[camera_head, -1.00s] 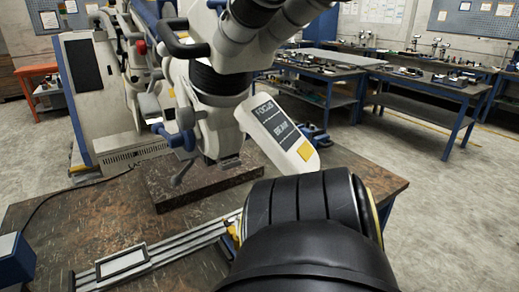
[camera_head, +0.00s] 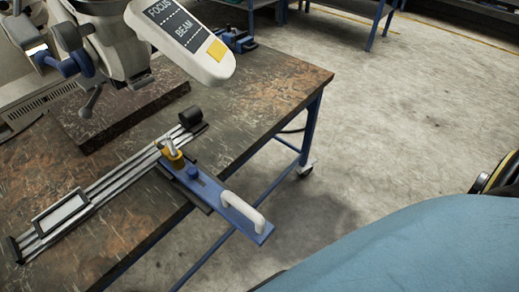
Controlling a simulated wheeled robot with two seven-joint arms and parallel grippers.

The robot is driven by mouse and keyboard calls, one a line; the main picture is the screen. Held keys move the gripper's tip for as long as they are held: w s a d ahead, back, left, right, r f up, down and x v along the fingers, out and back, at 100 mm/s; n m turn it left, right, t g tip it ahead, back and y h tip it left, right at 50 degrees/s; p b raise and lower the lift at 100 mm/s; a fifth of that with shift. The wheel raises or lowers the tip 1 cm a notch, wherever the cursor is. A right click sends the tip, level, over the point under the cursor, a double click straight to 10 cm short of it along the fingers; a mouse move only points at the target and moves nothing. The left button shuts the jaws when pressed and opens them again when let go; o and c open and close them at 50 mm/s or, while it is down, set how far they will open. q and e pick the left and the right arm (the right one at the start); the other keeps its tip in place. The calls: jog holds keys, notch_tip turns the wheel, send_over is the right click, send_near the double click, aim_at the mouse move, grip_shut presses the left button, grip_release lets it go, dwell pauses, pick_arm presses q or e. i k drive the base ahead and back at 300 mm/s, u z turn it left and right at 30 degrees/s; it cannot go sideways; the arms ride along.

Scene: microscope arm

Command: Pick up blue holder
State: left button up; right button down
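The blue holder (camera_head: 209,190) is a flat blue bar with a white handle (camera_head: 245,212) at its near right end and a blue knob on top. It lies across the right part of a metal rail (camera_head: 100,192) on the table, and its handle end sticks out past the table's front edge. A yellow clamp-like part (camera_head: 172,156) with a pale lever sits at its far end. Neither of my grippers shows in the head view, so I cannot see whether they are open or shut.
The white microscope body with its FOCUS/BEAM panel (camera_head: 185,38) stands over a dark stone slab (camera_head: 120,110) at upper left. A black block (camera_head: 191,118) is at the rail's far end. The worn table (camera_head: 255,85) ends at right; bare floor (camera_head: 400,130) lies beyond.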

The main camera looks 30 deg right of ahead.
aim_at(243, 216)
jog(key=z, duration=0.5)
jog(key=k, duration=1)
jog(key=u, duration=1)
jog(key=i, duration=1.2)
jog(key=z, duration=0.65)
